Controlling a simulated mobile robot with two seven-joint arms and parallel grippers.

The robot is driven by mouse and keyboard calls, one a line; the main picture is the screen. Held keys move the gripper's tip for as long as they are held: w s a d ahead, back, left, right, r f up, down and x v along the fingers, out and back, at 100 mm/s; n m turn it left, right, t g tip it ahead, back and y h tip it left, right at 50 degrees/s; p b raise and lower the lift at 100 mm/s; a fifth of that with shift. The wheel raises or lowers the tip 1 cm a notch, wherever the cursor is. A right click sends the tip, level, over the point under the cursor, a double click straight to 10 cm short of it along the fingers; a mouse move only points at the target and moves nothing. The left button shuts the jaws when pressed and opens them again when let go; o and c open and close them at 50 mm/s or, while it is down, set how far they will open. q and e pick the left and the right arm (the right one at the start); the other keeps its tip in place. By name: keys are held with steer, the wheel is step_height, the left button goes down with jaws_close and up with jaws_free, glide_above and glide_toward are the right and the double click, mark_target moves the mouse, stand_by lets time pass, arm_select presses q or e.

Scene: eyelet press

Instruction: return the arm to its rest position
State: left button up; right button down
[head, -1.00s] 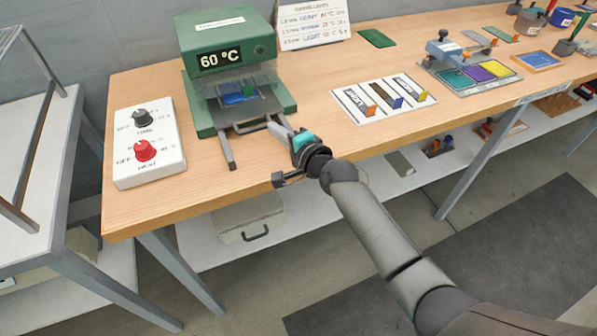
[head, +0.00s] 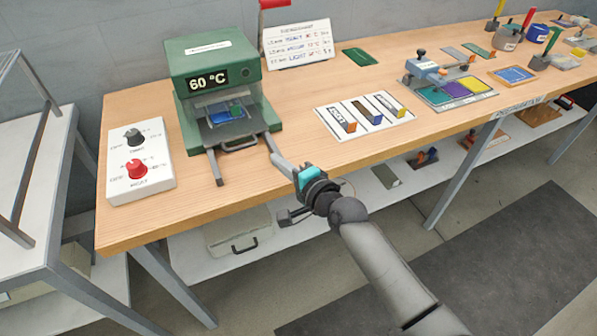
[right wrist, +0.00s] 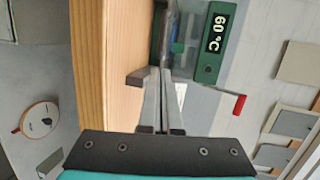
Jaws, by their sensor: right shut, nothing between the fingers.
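My right arm comes in from the lower right in the head view. Its gripper (head: 270,140) is shut and empty, with its fingers by the front right of the green press (head: 210,58). In the right wrist view the two grey fingers (right wrist: 160,75) lie together, pointing at the press (right wrist: 207,70). I cannot tell whether they touch the press's front frame. The press display reads 60 °C. A blue piece with a green part (head: 226,112) lies in its opening. My left gripper is not in view.
A white control box (head: 140,185) with a black and a red knob stands left of the press. A white card with colored pieces (head: 365,118) and a stand with colored pads (head: 450,90) are to the right. The wooden table's front edge (head: 190,228) runs below my gripper.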

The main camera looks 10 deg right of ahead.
steer(key=v, duration=0.5)
steer(key=s+d+f+n+g+h, duration=0.25)
steer(key=s+f, duration=0.25)
steer(key=f, duration=0.5)
steer(key=s+d+f+n+g+h+b, duration=0.15)
steer(key=s+d+f, duration=0.3)
steer(key=f, duration=0.55)
steer(key=s+d+f+n+g+h, duration=0.1)
steer(key=s+d+f+n+g, duration=0.15)
steer(key=s+f, duration=0.6)
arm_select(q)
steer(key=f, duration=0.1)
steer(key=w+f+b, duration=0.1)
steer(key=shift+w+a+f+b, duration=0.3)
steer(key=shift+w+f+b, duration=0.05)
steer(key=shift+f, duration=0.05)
arm_select(e)
steer(key=s+d+f+n+g+h, duration=0.1)
steer(key=s+f+n+g, duration=0.1)
steer(key=s+f, duration=0.3)
steer(key=s+d+f+n+g+h, duration=0.1)
steer(key=s+f, duration=0.5)
steer(key=s, duration=0.6)
steer(key=s+d+f+n+g, duration=0.3)
steer(key=s+f+n, duration=0.2)
steer(key=s, duration=0.3)
steer(key=shift+s+d+f+h, duration=0.25)
steer(key=shift+s+f+h, duration=0.1)
steer(key=shift+s+h, duration=0.05)
